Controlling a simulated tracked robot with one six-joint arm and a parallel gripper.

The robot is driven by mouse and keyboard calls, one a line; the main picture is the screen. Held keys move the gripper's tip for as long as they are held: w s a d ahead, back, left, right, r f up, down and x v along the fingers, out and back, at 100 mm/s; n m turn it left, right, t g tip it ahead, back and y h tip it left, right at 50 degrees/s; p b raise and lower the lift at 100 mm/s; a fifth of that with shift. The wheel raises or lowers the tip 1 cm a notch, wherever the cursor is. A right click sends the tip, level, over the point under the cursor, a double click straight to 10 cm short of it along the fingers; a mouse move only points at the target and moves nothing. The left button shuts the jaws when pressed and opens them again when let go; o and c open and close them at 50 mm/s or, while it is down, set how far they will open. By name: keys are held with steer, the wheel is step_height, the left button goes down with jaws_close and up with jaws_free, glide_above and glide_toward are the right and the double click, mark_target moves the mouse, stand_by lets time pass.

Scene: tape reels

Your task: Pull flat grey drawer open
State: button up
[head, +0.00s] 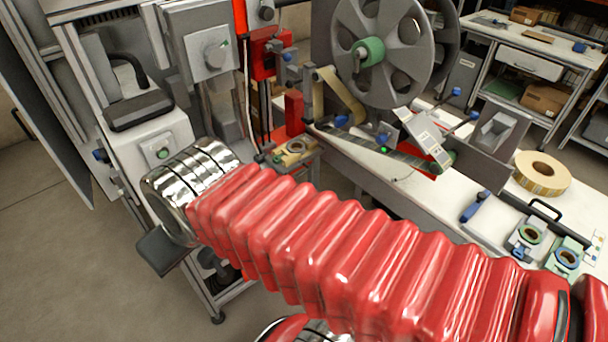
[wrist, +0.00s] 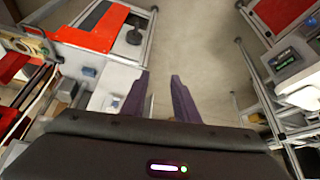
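My gripper (wrist: 160,76) shows in the wrist view as two purple fingers reaching out from a dark body. The fingers stand apart, and only bare floor shows between them. I cannot make out a flat grey drawer for certain in either view. In the head view my red ribbed arm crosses the front and hides part of the workbench and whatever lies behind it. I cannot pick out the fingers in the head view.
A white bench (head: 480,222) carries a large grey reel (head: 402,60) and a tape roll (head: 543,172). A grey machine cabinet (head: 150,140) stands at left. A far bench has a pale drawer front (head: 528,64). Open floor (head: 60,250) lies at left.

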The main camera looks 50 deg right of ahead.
steer(key=w+d+f+m+t+h, duration=0.1)
steer(key=w+d+f+m, duration=0.2)
steer(key=w+d, duration=0.3)
steer(key=w+d+f+m+t+h, duration=0.1)
steer(key=w+d+f+m+h, duration=0.2)
steer(key=d, duration=0.5)
steer(key=w+d+f+m, duration=0.3)
steer(key=w+d, duration=0.3)
steer(key=m+t+h, duration=0.5)
steer(key=m, duration=1)
glide_toward(301, 174)
steer(key=f+v, duration=0.1)
steer(key=v, duration=0.2)
steer(key=shift+s+r, duration=0.15)
steer(key=x, duration=1.4)
steer(key=shift+r, duration=0.15)
